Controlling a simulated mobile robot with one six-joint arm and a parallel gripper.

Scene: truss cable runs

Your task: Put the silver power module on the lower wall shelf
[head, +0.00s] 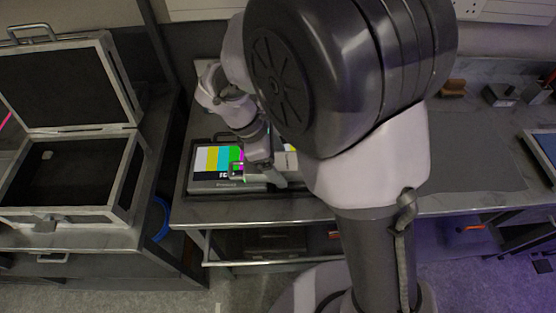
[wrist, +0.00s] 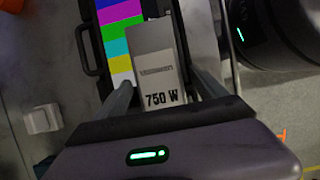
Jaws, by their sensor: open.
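The silver power module (wrist: 156,62), a flat box marked "750 W", lies between the two fingers of my gripper (wrist: 165,88) in the wrist view. The fingers are apart, one on each side of its near end; I cannot tell whether they touch it. In the head view my gripper (head: 262,172) is low over the middle bench, beside the colour-bar monitor, and my arm hides most of the module. I cannot make out the lower wall shelf in either view.
The colour-bar monitor (head: 216,184) lies close against the module's left side. An open case (head: 65,212) stands on the left bench. Small brown and dark items (head: 453,88) sit at the back right. The grey mat (head: 475,150) on the right is clear.

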